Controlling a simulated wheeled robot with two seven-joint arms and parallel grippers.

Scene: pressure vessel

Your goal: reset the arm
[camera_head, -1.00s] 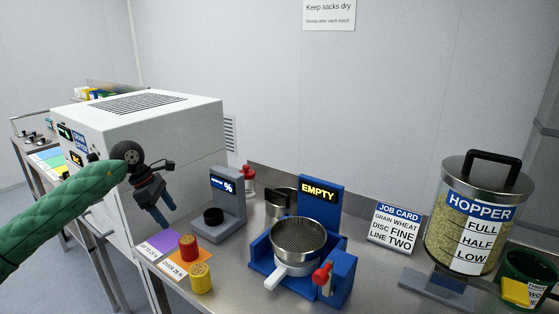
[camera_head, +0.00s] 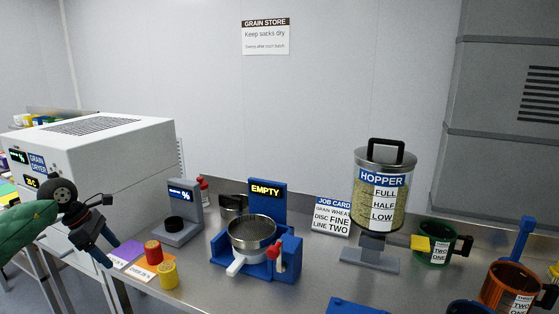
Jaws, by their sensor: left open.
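My left arm comes in from the left in a green quilted sleeve. Its gripper (camera_head: 110,253) hangs at the left, in front of the white grain dryer (camera_head: 120,155), with its fingers pointing down and to the right. The gripper is open and nothing shows between its fingers. It is left of the purple and orange cards at the bench's left end. My right gripper is not in view.
The steel bench (camera_head: 200,290) holds a red pot (camera_head: 153,252), a yellow pot (camera_head: 168,275), a moisture meter (camera_head: 185,210), a blue sieve stand (camera_head: 288,262), a hopper (camera_head: 380,195), a green bucket (camera_head: 436,243) and an orange bucket (camera_head: 512,288).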

